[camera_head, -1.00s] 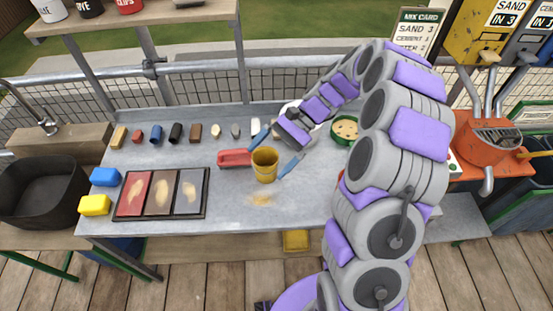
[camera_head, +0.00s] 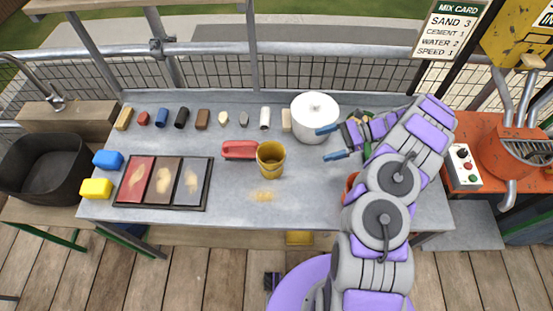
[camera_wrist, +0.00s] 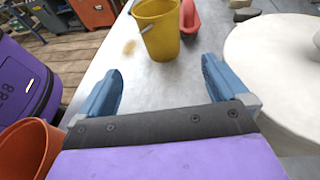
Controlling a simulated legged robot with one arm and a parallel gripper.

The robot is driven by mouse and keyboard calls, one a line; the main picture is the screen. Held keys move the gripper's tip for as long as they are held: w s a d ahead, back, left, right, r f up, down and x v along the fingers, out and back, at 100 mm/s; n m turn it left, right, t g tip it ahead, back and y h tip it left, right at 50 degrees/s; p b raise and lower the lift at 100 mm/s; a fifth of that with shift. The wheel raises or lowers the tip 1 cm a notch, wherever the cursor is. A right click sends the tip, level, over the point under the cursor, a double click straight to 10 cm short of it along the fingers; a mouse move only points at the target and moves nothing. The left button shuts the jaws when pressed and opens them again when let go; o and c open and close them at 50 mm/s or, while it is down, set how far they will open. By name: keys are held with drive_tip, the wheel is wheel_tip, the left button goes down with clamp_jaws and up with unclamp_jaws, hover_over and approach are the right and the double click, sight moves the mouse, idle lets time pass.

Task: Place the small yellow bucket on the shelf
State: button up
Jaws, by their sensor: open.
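The small yellow bucket (camera_head: 271,160) stands upright on the grey worktop, beside a red-handled tool. It also shows at the top of the wrist view (camera_wrist: 158,30), with its wire handle hanging down the side. The shelf (camera_head: 140,5) shows only as an edge and posts at the top left.
The white pot (camera_head: 315,120) stands close to my gripper. An orange bucket (camera_wrist: 28,145) is beside it, mostly hidden by my arm in the head view. A tray of colour samples (camera_head: 163,183), two sponges and a row of small blocks occupy the left and back.

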drive_tip(key=b, duration=0.2)
approach(278, 157)
drive_tip(key=s+a+r, duration=0.2)
drive_tip(key=s, duration=0.1)
drive_tip(key=shift+s+a+r, duration=0.15)
drive_tip(key=shift+a, duration=0.15)
drive_tip(key=shift+r+b+x, duration=0.15)
drive_tip(key=shift+b+x, duration=0.45)
drive_tip(key=shift+x, duration=1.15)
drive_tip(key=shift+r+b+x, duration=0.2)
drive_tip(key=shift+b+x, duration=0.4)
drive_tip(key=shift+x, duration=1.1)
drive_tip(key=shift+a, duration=0.1)
drive_tip(key=shift+c, duration=0.2)
drive_tip(key=c, duration=0.7)
drive_tip(key=shift+r, duration=0.1)
drive_tip(key=shift+c, duration=0.2)
